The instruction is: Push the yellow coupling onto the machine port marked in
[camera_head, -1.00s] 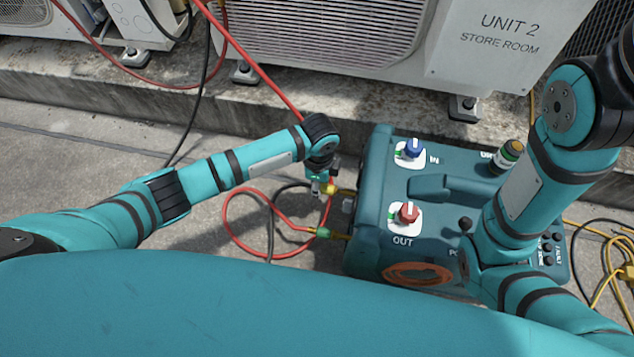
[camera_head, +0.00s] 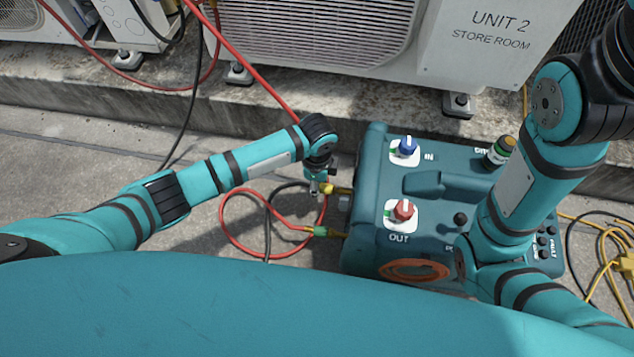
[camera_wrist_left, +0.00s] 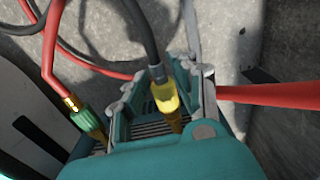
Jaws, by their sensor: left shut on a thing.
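The yellow coupling (camera_head: 329,188) is at the left side of the teal machine (camera_head: 362,160), level with the blue valve (camera_head: 404,148) beside the IN label (camera_head: 429,157). My left gripper (camera_head: 315,188) is shut on it. In the left wrist view the yellow coupling (camera_wrist_left: 166,97) sits between the fingers (camera_wrist_left: 160,105), with a black hose (camera_wrist_left: 143,35) running from it. Its front end meets or nearly meets the machine's side; I cannot tell whether it is seated on the port. My right arm shows at the right, but its gripper is out of view.
A green coupling (camera_head: 321,232) on a red hose (camera_head: 240,245) is at the machine side by the OUT label (camera_head: 398,238). Hose loops lie on the concrete left of the machine. A concrete ledge (camera_head: 290,115) and the UNIT 2 condenser (camera_head: 465,50) stand behind. Yellow cable lies right.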

